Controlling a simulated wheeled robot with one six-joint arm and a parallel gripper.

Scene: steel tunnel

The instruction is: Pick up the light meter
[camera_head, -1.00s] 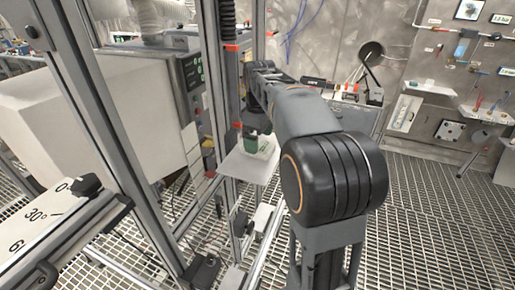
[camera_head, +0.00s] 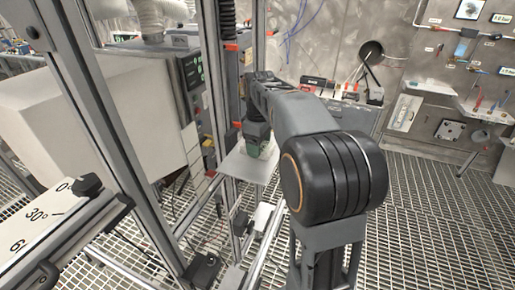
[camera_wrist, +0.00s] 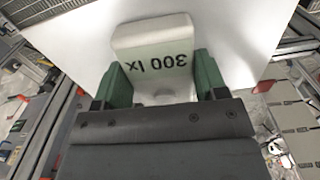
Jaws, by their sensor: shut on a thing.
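The light meter (camera_wrist: 158,58) is a white block marked "300 lx", which reads upside down in the wrist view. It stands at the white shelf plate (camera_wrist: 236,28). My gripper (camera_wrist: 158,80) is shut on it, with one green finger pressed to each side. In the head view my gripper (camera_head: 257,150) is at the plate (camera_head: 243,168), and my arm and gripper hide most of the meter there. I cannot tell whether the meter still touches the plate.
A metal frame post (camera_head: 213,90) stands close to the left of my gripper. A large pale box (camera_head: 90,110) and a dial panel marked 30° (camera_head: 40,215) lie further left. A wall bench (camera_head: 345,90) is behind. Grating floor (camera_head: 420,220) is open at the right.

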